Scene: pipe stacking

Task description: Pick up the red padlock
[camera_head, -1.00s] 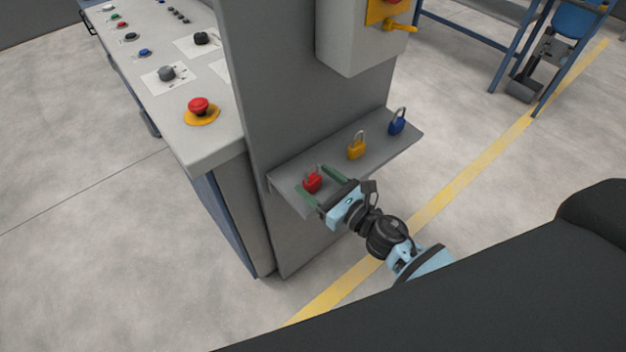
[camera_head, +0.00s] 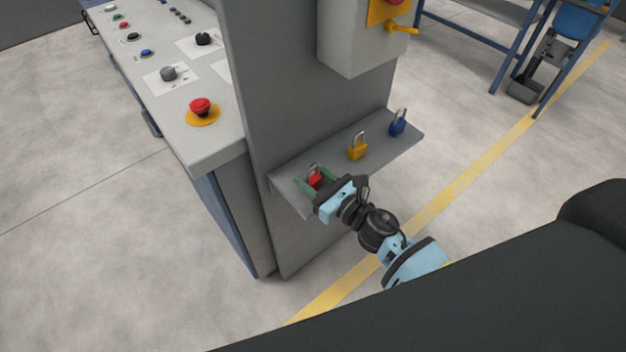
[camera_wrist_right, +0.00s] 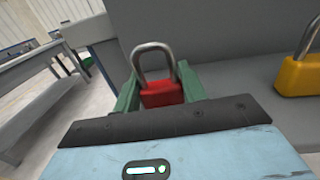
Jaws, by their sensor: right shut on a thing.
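The red padlock (camera_head: 316,179) is at the left end of the grey shelf (camera_head: 378,152), its shackle pointing up. My right gripper (camera_head: 315,182) is shut on it, with a green finger on each side of the body. In the right wrist view the red padlock (camera_wrist_right: 161,92) stands upright between the green fingers, its shackle free above them. Whether it still touches the shelf cannot be told. My left gripper is not in view.
A yellow padlock (camera_head: 357,147) and a blue padlock (camera_head: 398,123) stand farther right on the shelf. A grey upright panel (camera_head: 290,90) rises behind it. A grey box (camera_head: 355,45) hangs above. A control desk (camera_head: 185,115) is at left.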

